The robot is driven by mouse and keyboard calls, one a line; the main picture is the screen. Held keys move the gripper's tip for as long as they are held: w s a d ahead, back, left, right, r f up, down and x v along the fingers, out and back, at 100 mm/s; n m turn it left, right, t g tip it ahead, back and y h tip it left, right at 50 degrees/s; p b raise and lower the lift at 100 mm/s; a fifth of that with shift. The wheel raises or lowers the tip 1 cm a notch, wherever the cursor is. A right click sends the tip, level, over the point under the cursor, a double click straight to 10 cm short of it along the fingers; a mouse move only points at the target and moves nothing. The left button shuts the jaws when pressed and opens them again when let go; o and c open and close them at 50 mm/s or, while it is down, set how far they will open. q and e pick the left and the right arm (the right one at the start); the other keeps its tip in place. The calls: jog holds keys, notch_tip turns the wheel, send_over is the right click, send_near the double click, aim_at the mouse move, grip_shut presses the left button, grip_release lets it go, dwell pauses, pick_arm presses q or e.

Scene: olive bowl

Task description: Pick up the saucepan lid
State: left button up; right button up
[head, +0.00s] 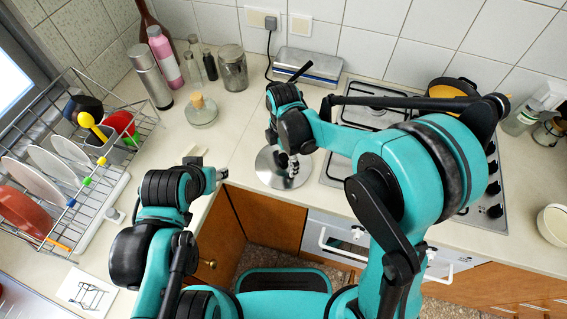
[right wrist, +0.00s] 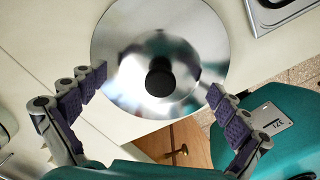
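The saucepan lid (head: 267,174) is a shiny metal disc lying on the counter near its front edge, left of the stove. In the right wrist view the lid (right wrist: 185,40) fills the upper middle, with its dark round knob (right wrist: 160,80) facing the camera. My right gripper (head: 287,164) is above the lid and partly hides it. In the right wrist view its two purple-padded fingers (right wrist: 157,84) are spread wide on either side of the knob, with nothing between the pads. My left gripper (head: 219,174) is near the counter's front edge, left of the lid; its fingers are too small to read.
The stove (head: 335,170) with a yellow-filled pan (head: 452,88) is on the right. A dish rack (head: 100,195) with plates stands on the left. Bottles and a glass jar (head: 232,68) stand at the back. A flat silver device (head: 308,66) is by the wall.

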jog(key=shift+s, duration=0.1)
grip_shut()
